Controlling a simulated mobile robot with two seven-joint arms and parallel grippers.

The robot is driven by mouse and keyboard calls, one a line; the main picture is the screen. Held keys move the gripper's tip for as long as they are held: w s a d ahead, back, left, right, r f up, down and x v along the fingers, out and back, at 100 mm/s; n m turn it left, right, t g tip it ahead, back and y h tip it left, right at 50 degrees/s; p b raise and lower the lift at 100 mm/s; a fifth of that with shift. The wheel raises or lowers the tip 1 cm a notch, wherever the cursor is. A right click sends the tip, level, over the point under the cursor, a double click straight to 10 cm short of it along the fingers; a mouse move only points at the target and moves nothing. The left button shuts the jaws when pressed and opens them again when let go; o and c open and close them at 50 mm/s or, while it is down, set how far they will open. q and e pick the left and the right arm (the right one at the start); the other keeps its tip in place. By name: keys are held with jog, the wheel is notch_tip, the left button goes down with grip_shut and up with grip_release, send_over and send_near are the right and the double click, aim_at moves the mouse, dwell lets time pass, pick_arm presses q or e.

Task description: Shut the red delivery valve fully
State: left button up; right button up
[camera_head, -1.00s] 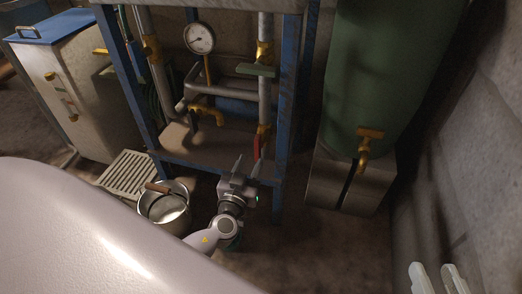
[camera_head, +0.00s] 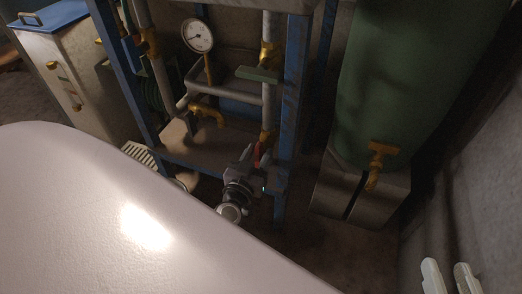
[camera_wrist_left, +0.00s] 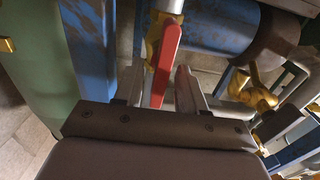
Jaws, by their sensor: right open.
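The red delivery valve lever (camera_head: 258,149) hangs down from a brass body on the vertical grey pipe, near the right post of the blue frame. In the left wrist view the red lever (camera_wrist_left: 166,62) points toward my gripper. My left gripper (camera_head: 257,160) is at the lever, with its fingers apart. In the left wrist view the left gripper (camera_wrist_left: 159,88) has one finger on each side of the lever, with gaps visible; the lever's lower end lies between them. My right gripper (camera_head: 451,275) is open and empty at the lower right, away from the valve.
A green-handled valve (camera_head: 258,74) sits higher on the same pipe. A brass tap (camera_head: 208,113) and a pressure gauge (camera_head: 197,36) are to the left. The green tank (camera_head: 395,80) with a brass tap (camera_head: 379,160) stands right. My pale body covers the lower left.

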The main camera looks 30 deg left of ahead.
pick_arm(q)
jog(key=shift+s, duration=0.1)
grip_shut()
jog(key=m, duration=0.4)
jog(key=shift+d, duration=0.15)
jog(key=m, duration=0.5)
jog(key=shift+d+f, duration=0.2)
jog(key=m, duration=0.4)
jog(key=shift+w+d+f+m, duration=0.1)
jog(key=shift+w+f+m, duration=0.1)
jog(key=shift+m, duration=0.1)
jog(key=shift+f+m, duration=0.2)
jog(key=shift+m, duration=2)
